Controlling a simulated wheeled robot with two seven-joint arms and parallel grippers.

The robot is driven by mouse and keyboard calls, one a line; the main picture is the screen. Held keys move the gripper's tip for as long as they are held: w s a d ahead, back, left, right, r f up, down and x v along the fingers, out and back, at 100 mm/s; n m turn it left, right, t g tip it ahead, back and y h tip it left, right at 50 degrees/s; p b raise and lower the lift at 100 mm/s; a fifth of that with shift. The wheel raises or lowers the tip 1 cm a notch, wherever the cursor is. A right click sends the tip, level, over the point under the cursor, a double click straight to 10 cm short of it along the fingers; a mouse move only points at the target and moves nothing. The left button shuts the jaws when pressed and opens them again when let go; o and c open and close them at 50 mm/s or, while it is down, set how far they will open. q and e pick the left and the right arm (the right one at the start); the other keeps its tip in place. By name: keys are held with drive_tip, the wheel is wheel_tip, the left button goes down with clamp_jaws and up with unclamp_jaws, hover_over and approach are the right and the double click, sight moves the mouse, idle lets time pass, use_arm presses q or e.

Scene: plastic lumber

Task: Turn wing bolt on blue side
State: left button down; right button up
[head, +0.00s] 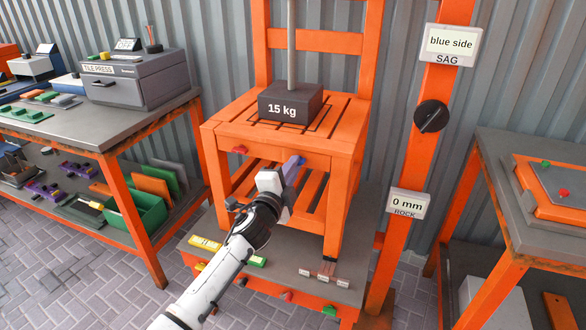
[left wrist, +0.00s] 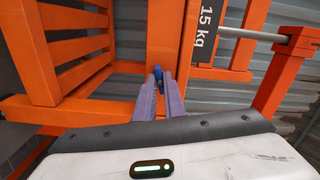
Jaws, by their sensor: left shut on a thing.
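An orange slatted chair (head: 215,136) stands on a grey platform. The blue wing bolt (left wrist: 158,74) is on the chair's front rail. In the left wrist view it sits between the purple fingertips of my left gripper (left wrist: 159,84), which is shut on it. In the head view my left gripper (head: 296,163) reaches up to the right part of the front rail and mostly hides the bolt. A red wing bolt (head: 240,150) is on the left part of the rail, apart from my gripper. My right gripper is not in view.
A dark 15 kg weight (head: 290,103) rests on the seat. An orange post carries a "blue side SAG" sign (head: 452,45), a black knob (head: 431,116) and a "0 mm ROCK" sign (head: 408,204). Small blocks (head: 325,275) lie on the platform. Workbenches stand left and right.

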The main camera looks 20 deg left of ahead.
use_arm(q)
drive_tip(key=shift+m, duration=1.2)
drive_tip(key=c, duration=1.9)
unclamp_jaws()
drive_tip(key=shift+o, duration=0.2)
drive_tip(key=s+p, duration=0.1)
drive_tip(key=s, duration=0.9)
drive_tip(key=shift+s+a, duration=0.15)
drive_tip(key=shift+a, duration=0.05)
drive_tip(key=shift+f, duration=0.1)
